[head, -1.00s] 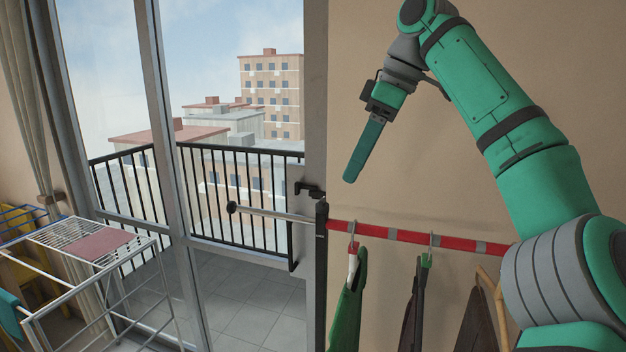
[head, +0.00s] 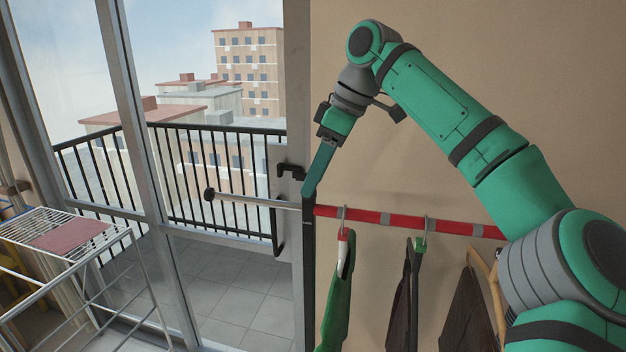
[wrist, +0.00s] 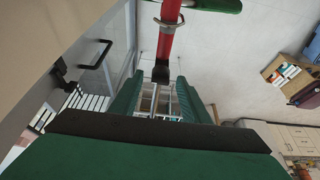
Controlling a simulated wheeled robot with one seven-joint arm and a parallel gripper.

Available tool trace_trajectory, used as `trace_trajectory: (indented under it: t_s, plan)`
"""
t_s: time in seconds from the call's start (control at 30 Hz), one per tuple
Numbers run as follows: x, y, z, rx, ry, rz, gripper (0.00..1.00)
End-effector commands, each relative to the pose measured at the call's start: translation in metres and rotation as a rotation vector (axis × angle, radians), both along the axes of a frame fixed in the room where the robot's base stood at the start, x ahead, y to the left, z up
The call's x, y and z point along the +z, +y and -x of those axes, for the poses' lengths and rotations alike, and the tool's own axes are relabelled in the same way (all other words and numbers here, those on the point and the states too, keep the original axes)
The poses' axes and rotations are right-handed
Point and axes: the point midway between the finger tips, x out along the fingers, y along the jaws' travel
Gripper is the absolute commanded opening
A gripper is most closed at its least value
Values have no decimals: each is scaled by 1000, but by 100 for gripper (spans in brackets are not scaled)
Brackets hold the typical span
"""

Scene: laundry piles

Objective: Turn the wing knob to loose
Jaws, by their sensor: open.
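The red rail (head: 365,218) runs across the wall, and a thin silver rod (head: 255,202) sticks out of its left end to a round black end cap (head: 209,194). My gripper (head: 309,190) points down at the joint where rail, rod and black post (head: 308,275) meet. In the wrist view, its two green fingers stand apart on either side of a dark fitting (wrist: 160,73) at the rail's end, with nothing visibly gripped. I cannot tell whether this fitting is the wing knob or whether the fingers touch it. My finger partly covers the joint in the head view.
Clothes on hangers, including a green garment (head: 338,305), hang from the rail to the right. A black door handle (head: 291,172) is close left of my gripper. A white drying rack (head: 70,240) stands at the left, before the glass doors.

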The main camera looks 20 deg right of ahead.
Motion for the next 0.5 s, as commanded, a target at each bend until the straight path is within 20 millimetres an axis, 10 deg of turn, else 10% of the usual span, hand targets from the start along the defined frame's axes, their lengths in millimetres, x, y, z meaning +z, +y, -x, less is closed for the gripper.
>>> trace_trajectory:
  t_s: [0.43, 0.5]
  plan:
    - [-11, 5, -3, 2, 1, -2, 42]
    - [-11, 5, -3, 2, 1, -2, 30]
